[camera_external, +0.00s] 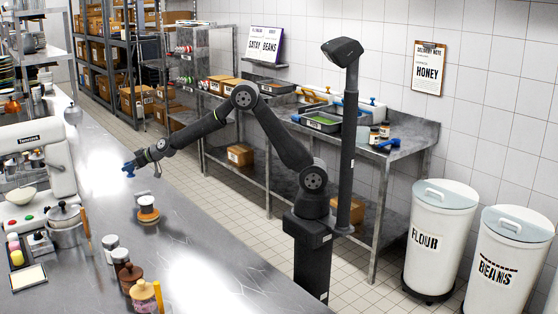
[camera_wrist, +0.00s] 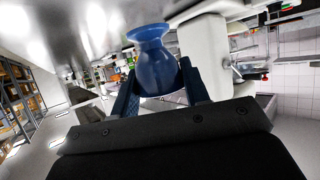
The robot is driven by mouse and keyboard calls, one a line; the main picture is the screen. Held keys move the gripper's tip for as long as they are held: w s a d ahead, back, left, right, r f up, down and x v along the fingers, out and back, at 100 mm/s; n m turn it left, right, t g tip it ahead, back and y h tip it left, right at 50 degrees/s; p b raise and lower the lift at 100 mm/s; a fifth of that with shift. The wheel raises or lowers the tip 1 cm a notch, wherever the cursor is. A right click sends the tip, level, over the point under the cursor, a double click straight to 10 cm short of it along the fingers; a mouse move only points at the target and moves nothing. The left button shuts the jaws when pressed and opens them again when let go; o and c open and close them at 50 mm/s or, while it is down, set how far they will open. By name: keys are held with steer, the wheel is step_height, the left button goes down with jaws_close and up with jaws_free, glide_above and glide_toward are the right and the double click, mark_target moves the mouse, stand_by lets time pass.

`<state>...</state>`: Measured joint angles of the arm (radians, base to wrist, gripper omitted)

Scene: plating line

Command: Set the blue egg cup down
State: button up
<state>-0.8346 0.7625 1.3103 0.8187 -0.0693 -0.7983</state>
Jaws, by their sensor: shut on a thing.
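The blue egg cup (camera_wrist: 156,68) is between the two fingers of my gripper (camera_wrist: 160,92) in the wrist view, and the fingers are shut on it. In the external view the small blue egg cup (camera_external: 128,169) shows at the end of my gripper (camera_external: 138,162), at the left over the steel counter (camera_external: 200,235). It looks held above the counter, but the exact height is hard to tell. The wrist view is tilted, with the counter surface along its top.
Several jars and brown pots (camera_external: 143,294) stand nearer the front.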

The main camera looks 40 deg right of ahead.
steer(key=s+a+n+g+y, duration=0.1)
steer(key=s+a+n+g, duration=0.1)
steer(key=s+a, duration=0.9)
steer(key=s+a+n+g+y, duration=0.2)
steer(key=s+a, duration=0.6)
steer(key=s, duration=0.7)
steer(key=shift+s+d+f, duration=0.1)
steer(key=shift+f, duration=1.95)
steer(key=shift+d+f, duration=0.1)
steer(key=shift+f, duration=1.95)
steer(key=shift+f, duration=0.1)
steer(key=o, duration=1.1)
